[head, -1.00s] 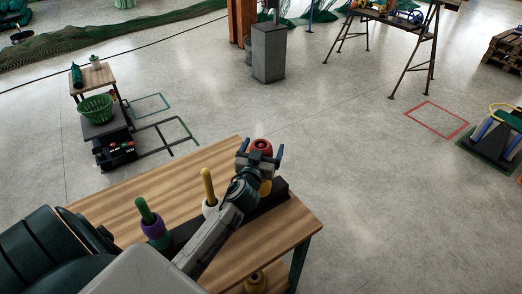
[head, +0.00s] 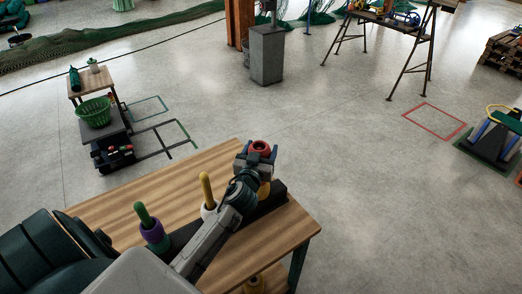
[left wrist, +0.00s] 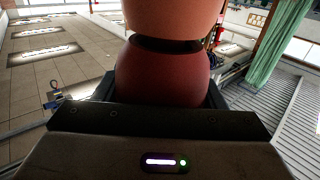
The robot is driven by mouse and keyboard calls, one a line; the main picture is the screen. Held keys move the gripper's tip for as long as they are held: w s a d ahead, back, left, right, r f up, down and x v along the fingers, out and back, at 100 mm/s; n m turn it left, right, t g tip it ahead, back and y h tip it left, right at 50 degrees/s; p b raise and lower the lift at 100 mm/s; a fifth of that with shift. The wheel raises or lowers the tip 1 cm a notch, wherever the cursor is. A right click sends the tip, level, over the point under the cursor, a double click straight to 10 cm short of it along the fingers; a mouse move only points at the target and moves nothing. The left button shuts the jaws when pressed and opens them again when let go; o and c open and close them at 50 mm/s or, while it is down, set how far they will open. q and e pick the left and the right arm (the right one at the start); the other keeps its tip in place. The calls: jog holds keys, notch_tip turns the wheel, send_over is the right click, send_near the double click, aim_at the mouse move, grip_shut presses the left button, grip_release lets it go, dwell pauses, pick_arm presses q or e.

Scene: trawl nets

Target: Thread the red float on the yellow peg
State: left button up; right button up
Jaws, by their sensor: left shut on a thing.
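The red float (head: 260,146) is between the fingers of my left gripper (head: 261,151), which is shut on it above the right end of the black rack (head: 184,232). In the left wrist view the red float (left wrist: 165,75) fills the middle, close to the jaw, with a paler rounded shape directly above it. The yellow peg (head: 206,185) stands upright to the left of the gripper, its top free. A white float (head: 208,212) is around its base, partly hidden by my arm. A yellow-orange part (head: 265,189) shows just below the gripper. My right gripper is out of view.
A green peg (head: 142,212) with purple and green floats (head: 152,232) stands farther left on the rack. The wooden table (head: 130,190) is bare behind the rack. A cart with a green basket (head: 94,112) stands on the floor at the back left.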

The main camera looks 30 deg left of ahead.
pick_arm(q)
jog(key=shift+r+p, duration=3.05)
jog(key=shift+r, duration=1.3)
jog(key=shift+f, duration=0.1)
